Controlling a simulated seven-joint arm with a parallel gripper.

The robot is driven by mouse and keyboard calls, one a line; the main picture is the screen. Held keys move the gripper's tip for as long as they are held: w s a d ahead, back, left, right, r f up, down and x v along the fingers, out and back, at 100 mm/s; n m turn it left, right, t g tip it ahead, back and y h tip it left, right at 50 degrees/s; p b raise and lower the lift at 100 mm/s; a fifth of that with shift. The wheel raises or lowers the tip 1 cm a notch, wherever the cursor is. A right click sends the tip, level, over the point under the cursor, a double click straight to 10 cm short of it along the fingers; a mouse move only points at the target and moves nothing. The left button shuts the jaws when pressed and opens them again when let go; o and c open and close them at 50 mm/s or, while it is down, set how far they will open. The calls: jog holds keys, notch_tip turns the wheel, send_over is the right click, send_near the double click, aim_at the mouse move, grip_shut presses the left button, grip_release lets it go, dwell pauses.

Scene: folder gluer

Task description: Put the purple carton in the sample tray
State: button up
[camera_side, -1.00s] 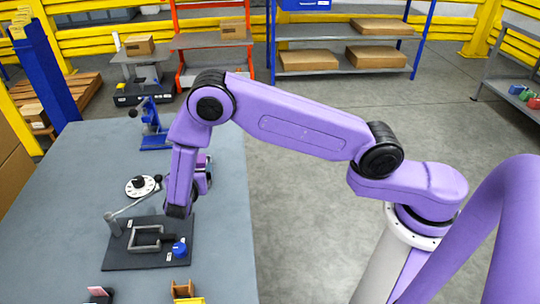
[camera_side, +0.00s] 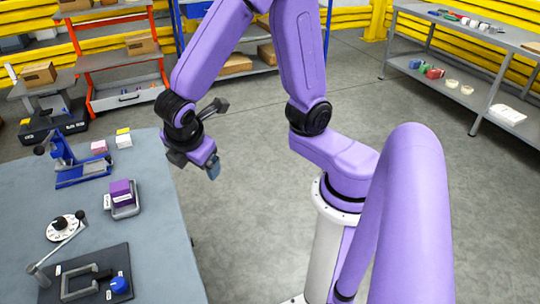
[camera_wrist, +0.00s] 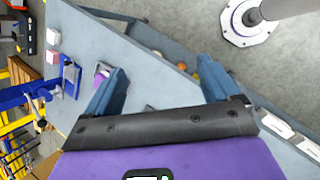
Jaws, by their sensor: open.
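The purple carton (camera_side: 121,191) is on the left table in the side view, with a white label on its front. It sits in a small grey tray (camera_side: 126,213), which seems to be the sample tray; how deep it sits is too small to tell. The carton also shows as a small purple patch in the wrist view (camera_wrist: 100,78), partly behind a finger. My gripper (camera_side: 211,166) is raised to the right of the carton, past the table's right edge. In the wrist view its two blue fingers (camera_wrist: 160,80) are wide apart with nothing between them.
A black board (camera_side: 90,275) with a grey clamp and blue knob lies at the table's front. A white dial (camera_side: 66,227) stands behind it. A blue press (camera_side: 76,165) and pink and white cartons (camera_side: 123,138) are farther back. Floor right of the table is clear.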

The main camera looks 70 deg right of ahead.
jog(key=s+d+r+m+g+y, duration=0.1)
jog(key=s+y, duration=0.1)
jog(key=s, duration=0.6)
jog(key=s+d+r+m+g+y, duration=0.1)
jog(key=s+d+m+y, duration=0.1)
jog(key=s, duration=0.5)
jog(key=shift+s+d+r+m+g+y, duration=0.2)
jog(key=shift+s+r+m+g+y, duration=0.1)
jog(key=shift+s+r+y, duration=0.15)
jog(key=shift+w, duration=0.1)
